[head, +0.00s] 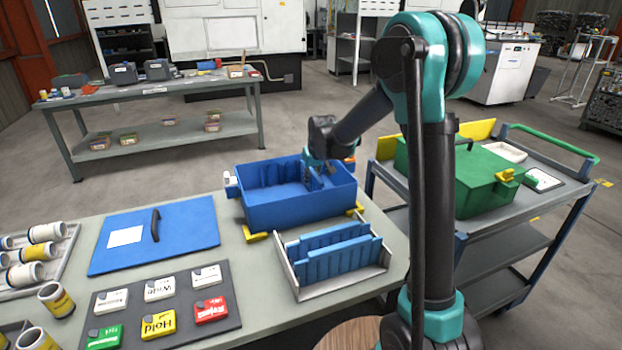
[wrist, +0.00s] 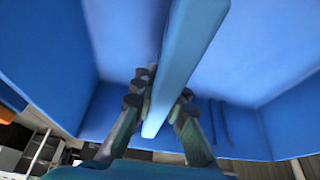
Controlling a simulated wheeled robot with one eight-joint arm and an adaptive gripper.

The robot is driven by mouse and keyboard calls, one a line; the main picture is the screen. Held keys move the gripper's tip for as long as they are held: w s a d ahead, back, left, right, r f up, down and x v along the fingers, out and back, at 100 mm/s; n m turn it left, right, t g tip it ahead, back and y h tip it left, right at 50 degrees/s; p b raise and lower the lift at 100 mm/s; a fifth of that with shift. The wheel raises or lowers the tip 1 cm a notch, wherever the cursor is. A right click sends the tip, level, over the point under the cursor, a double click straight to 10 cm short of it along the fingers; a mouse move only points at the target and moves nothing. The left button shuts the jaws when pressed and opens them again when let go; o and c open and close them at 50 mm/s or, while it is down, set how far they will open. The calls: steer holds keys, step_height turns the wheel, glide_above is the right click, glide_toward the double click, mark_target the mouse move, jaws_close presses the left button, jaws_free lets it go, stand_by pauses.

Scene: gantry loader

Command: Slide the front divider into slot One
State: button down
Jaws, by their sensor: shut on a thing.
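The blue bin (head: 290,210) stands open on the bench. My gripper (head: 322,173) is over or inside its right part and shut on a blue divider (wrist: 186,62). In the wrist view, my gripper's fingers (wrist: 163,103) pinch the divider from both sides, with the bin walls (wrist: 240,128) around them. Dark vertical lines show on one wall. In the head view the divider is mostly hidden by the arm and bin. I cannot tell whether it is seated in a slot. No slot label is readable.
A light rack (head: 340,289) with upright blue dividers (head: 335,252) stands in front of the bin. A blue lid (head: 185,235) lies left. A dark board (head: 225,325) holds several labelled blocks. A green case (head: 465,180) sits on the right cart.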

mark_target(311, 169)
jaws_free()
stand_by(0.8)
steer(key=shift+r, duration=0.1)
steer(key=shift+r, duration=3.4)
